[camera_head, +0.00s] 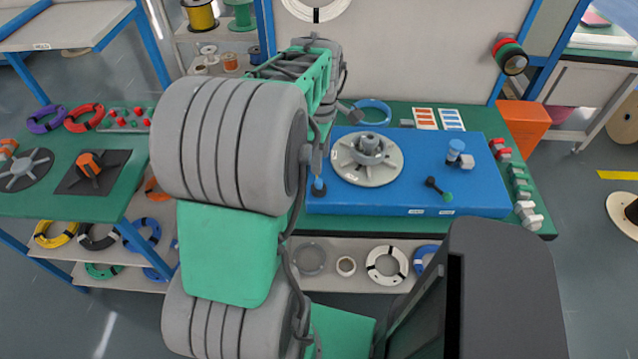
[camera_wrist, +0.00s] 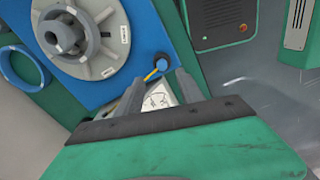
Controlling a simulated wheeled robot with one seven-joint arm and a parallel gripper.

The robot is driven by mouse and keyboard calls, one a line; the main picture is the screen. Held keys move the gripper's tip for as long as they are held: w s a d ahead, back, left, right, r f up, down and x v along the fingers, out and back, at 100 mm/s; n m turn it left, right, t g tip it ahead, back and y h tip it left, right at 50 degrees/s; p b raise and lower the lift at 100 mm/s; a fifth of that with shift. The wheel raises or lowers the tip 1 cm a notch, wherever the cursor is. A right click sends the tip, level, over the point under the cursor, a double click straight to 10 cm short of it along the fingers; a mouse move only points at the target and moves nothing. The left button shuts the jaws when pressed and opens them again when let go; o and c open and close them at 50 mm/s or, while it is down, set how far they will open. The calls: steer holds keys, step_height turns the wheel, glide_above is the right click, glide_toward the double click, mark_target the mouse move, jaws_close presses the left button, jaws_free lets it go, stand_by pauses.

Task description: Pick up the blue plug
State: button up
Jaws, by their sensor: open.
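A small blue plug-like piece (camera_head: 318,187) stands at the left end of the blue box (camera_head: 420,195), left of the grey dial (camera_head: 372,175) and close beside my arm. In the wrist view a round blue piece (camera_wrist: 161,62) with a yellow strip sits near the edge of the blue box (camera_wrist: 135,12). My gripper (camera_wrist: 156,82) is open. Its two fingers point at this piece, which lies just past the fingertips, apart from them. Nothing is held. A second blue-topped cylinder (camera_head: 455,148) stands farther right on the box.
The dial (camera_wrist: 75,35) and a blue cable ring (camera_wrist: 22,68) are near. A dark handle with a green tip (camera_head: 438,188) lies on the box. Small red, green and white parts (camera_head: 518,180) line the green table's right edge. An orange bin (camera_head: 525,125) stands behind.

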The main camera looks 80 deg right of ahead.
mark_target(318, 180)
steer(key=f, duration=0.3)
steer(key=f+p, duration=0.1)
steer(key=f, duration=0.3)
steer(key=shift+w+a+f, duration=0.2)
steer(key=shift+f, duration=0.1)
steer(key=shift+c, duration=0.5)
jaws_close()
